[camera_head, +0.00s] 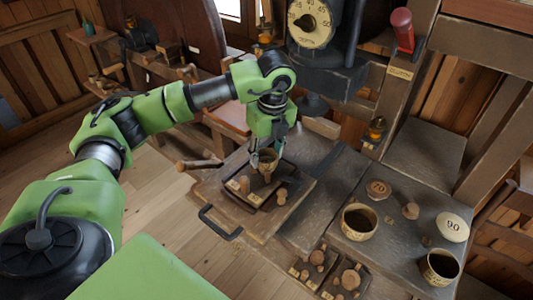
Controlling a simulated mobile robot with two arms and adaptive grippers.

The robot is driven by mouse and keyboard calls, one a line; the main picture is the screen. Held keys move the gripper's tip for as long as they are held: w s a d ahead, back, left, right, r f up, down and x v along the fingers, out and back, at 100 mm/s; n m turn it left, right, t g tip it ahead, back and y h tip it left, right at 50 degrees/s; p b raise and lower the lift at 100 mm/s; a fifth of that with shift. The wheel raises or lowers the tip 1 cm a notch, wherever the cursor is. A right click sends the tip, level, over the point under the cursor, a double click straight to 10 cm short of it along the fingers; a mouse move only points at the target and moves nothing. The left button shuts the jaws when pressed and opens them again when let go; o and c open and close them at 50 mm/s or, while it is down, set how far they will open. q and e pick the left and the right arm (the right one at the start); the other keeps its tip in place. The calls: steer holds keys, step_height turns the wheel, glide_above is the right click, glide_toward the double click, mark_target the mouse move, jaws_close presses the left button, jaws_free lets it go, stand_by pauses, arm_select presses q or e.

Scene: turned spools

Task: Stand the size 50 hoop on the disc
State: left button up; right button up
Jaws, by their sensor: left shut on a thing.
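My left gripper (267,150) is shut on a small tan hoop (266,162) and holds it over a dark tray (258,203). The number on this hoop cannot be read, and the gripper partly hides it. Two larger open hoops stand at the right, one on the grey bench top (358,222) and one nearer the front edge (440,266). A pale disc marked 90 (452,227) lies between them and the bench's right side. A smaller reddish-brown disc (378,189) lies farther back; its number is too small to read. My right gripper is out of view.
Small wooden spools stand in the dark tray and in a tray at the front (347,281). A black handle (219,222) juts from the board's left edge. A machine with a numbered dial (310,23) stands behind. Bare bench (425,155) shows at the back right.

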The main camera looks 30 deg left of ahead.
arm_select(q)
steer(key=shift+s+d+f, duration=0.1)
steer(key=shift+s+f, duration=0.15)
steer(key=shift+f, duration=0.25)
steer(key=o, duration=0.7)
steer(key=shift+f, duration=0.1)
steer(key=shift+w+f, duration=0.1)
steer(key=shift+r, duration=0.2)
